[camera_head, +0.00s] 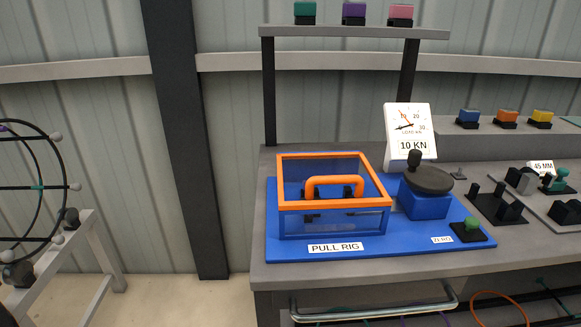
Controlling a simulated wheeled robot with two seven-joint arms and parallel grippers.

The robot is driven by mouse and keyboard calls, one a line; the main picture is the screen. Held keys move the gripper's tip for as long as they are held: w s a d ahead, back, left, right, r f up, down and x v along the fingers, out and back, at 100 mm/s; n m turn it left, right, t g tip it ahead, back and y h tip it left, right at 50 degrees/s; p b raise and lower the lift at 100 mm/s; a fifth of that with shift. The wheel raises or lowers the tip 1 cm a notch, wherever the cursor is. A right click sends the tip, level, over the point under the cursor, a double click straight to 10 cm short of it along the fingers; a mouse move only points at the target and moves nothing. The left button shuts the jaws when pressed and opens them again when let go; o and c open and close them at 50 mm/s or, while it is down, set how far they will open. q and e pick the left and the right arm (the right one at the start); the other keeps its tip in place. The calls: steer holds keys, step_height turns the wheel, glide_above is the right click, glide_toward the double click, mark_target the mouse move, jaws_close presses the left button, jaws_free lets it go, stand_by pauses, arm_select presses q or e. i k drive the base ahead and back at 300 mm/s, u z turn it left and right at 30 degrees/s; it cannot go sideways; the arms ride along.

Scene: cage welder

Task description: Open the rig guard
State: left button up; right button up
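The rig guard (332,203) is a clear box with an orange rim and an orange arched handle on top. It sits shut on a blue base plate (392,248) labelled PULL RIG. Dark fixtures show through its clear panels, but their details are hard to tell. Neither of my grippers is in the head view.
Right of the guard stand a blue block with a dark round handwheel (428,179), a gauge marked 10 KN (408,133) and a green button (471,224). A shelf (352,31) hangs behind. A wire cage (40,187) stands left. Floor between is clear.

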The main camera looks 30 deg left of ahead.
mark_target(384, 200)
steer(key=u, duration=0.8)
steer(key=k, duration=0.5)
steer(key=z, duration=1.25)
steer(key=i, duration=0.75)
steer(key=u, duration=1.6)
